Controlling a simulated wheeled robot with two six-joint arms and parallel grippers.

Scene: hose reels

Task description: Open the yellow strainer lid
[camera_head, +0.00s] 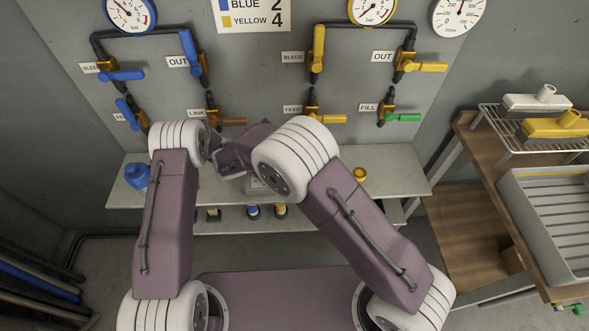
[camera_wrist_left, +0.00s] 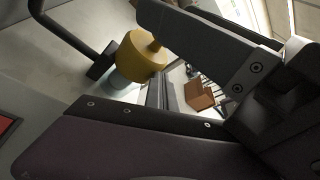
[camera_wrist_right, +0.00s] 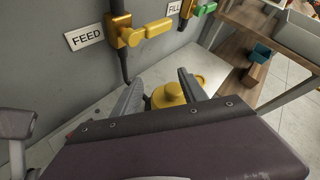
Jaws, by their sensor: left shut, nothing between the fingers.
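In the left wrist view the yellow lid (camera_wrist_left: 140,57) has a small knob and sits on a paler body, close to my left gripper (camera_wrist_left: 147,16). The left gripper is shut and empty, with its finger beside the knob; I cannot tell whether they touch. In the right wrist view the yellow strainer lid (camera_wrist_right: 168,95) lies beyond my right gripper (camera_wrist_right: 158,88), whose fingers are apart and empty. In the head view my arms hide most of both grippers.
A blue strainer (camera_head: 136,174) stands at the bench's left. The grey bench (camera_head: 395,165) sits below wall pipes with yellow valves (camera_head: 318,48) and blue valves (camera_head: 188,45). A wooden table with a grey tray (camera_head: 535,215) and a wire rack (camera_head: 500,125) is at the right.

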